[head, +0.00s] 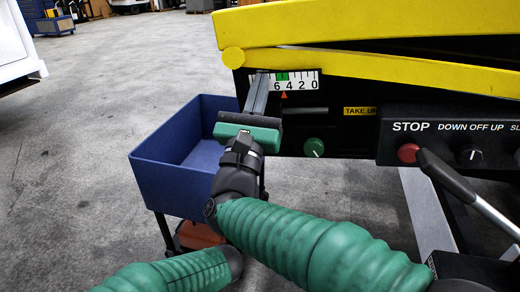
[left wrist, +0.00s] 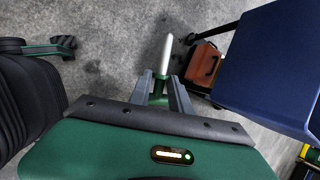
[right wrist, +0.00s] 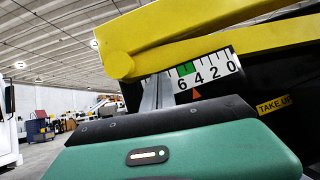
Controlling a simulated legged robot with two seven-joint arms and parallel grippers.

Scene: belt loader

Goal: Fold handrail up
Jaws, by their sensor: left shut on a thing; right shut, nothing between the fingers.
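Two yellow bars show at the belt loader's side in the head view: an upper bar (head: 380,20) and a lower bar (head: 390,66) with a round end (head: 232,57) at its left. I cannot tell which is the handrail. They also show in the right wrist view (right wrist: 200,35). My right gripper (head: 262,80) is shut and empty, its fingertips just below the lower bar, in front of the scale; the right wrist view shows the fingers (right wrist: 158,90) there too. My left gripper (left wrist: 165,88) is shut on a pale-tipped tool with a green part (left wrist: 165,52), above the floor.
A blue bin (head: 165,180) on legs stands left of the loader, with an orange case (left wrist: 204,64) beneath. Open floor lies at left.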

